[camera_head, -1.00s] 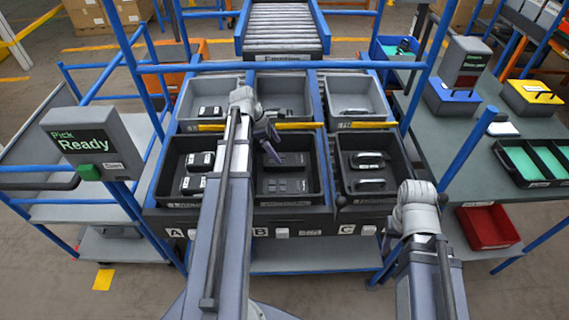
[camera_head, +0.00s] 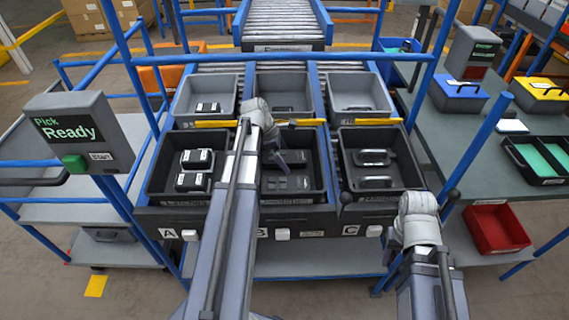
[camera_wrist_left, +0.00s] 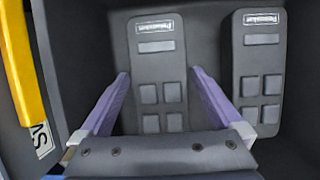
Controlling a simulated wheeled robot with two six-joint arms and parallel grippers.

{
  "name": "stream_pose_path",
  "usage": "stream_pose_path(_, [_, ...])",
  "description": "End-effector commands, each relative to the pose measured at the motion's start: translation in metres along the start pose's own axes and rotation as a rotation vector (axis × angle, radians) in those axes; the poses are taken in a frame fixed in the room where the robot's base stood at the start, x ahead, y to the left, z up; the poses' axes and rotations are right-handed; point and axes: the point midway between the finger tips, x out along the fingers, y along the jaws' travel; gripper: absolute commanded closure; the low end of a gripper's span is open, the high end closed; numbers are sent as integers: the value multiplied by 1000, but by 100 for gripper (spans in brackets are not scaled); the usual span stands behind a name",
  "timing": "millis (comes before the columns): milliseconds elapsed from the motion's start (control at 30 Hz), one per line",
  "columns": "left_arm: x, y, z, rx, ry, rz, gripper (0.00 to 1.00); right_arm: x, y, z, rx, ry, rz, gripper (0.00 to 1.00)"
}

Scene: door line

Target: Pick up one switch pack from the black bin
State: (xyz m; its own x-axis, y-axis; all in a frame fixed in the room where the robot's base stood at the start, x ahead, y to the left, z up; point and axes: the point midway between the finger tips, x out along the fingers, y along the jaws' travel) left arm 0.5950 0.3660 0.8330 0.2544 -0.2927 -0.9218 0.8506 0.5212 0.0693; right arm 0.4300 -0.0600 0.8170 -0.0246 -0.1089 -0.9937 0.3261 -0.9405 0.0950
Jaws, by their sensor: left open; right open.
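The black bin (camera_head: 322,200) in the middle of the front row, above the B mark, holds flat dark grey switch packs with square buttons. One switch pack (camera_head: 303,182) shows in its front right part. My left gripper (camera_head: 284,164) reaches down into this bin, open and empty. In the left wrist view, one switch pack (camera_wrist_left: 158,62) lies between the spread fingers of this gripper (camera_wrist_left: 160,78). A second switch pack (camera_wrist_left: 259,55) lies to the right, beyond the right finger. My right arm is at the lower right; its gripper does not show clearly.
Black bins A (camera_head: 150,185) and C (camera_head: 412,165) flank the middle bin and hold other parts. A yellow bar (camera_head: 210,124) runs behind the front row. Grey bins (camera_head: 334,88) stand behind it. A blue post (camera_head: 470,145) rises at right.

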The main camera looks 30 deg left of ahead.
Motion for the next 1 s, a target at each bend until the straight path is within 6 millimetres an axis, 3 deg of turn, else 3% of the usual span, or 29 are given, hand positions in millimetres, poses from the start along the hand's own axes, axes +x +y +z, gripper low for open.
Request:
stream_pose_path(600, [3, 0, -2, 0, 0, 0, 0, 3, 0, 0, 0, 0, 0, 50])
stream_pose_path(1000, [2, 0, -1, 0, 0, 0, 44, 2, 0, 0, 0, 0, 0, 50])
